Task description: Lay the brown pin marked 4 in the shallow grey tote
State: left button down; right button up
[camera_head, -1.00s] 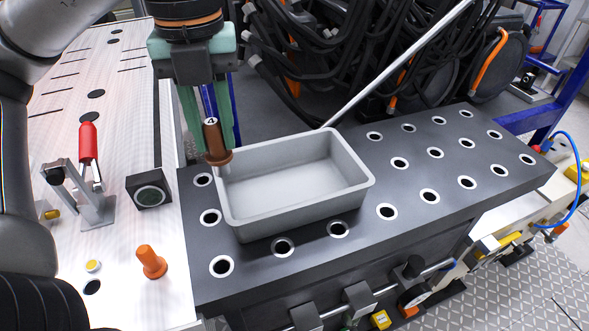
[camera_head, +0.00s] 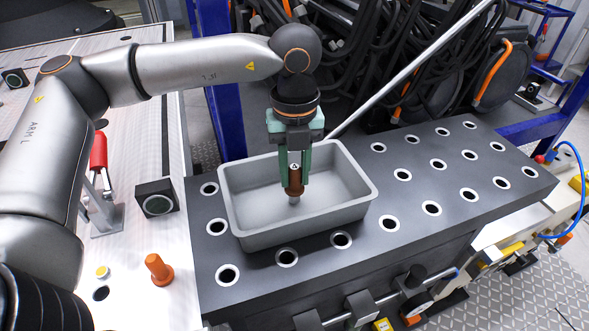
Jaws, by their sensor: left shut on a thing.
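The brown pin marked 4 (camera_head: 295,182) is upright between the fingers of my left gripper (camera_head: 294,172), which is shut on it. Its pale lower tip points down inside the outline of the shallow grey tote (camera_head: 243,233). I cannot tell whether the tip touches the tote floor. The tote is open-topped and sits on the left part of the dark perforated plate. No other thing shows in the tote. My right gripper is not in view.
The dark plate (camera_head: 415,265) has rows of metal-rimmed holes. On the white table at left are an orange pin (camera_head: 158,268), a red-handled clamp (camera_head: 99,155) and a dark box with a round face (camera_head: 157,199). Black cables hang behind, and a slanted metal rod (camera_head: 420,62) rises behind the tote.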

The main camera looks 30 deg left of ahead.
pick_arm(q)
jog(key=shift+f, duration=0.2)
jog(key=shift+f+b, duration=0.15)
jog(key=shift+b, duration=0.15)
jog(key=c, duration=0.7)
grip_release()
jog(key=shift+o, duration=0.2)
notch_tip(320, 180, up, 13)
jog(key=shift+f, duration=0.2)
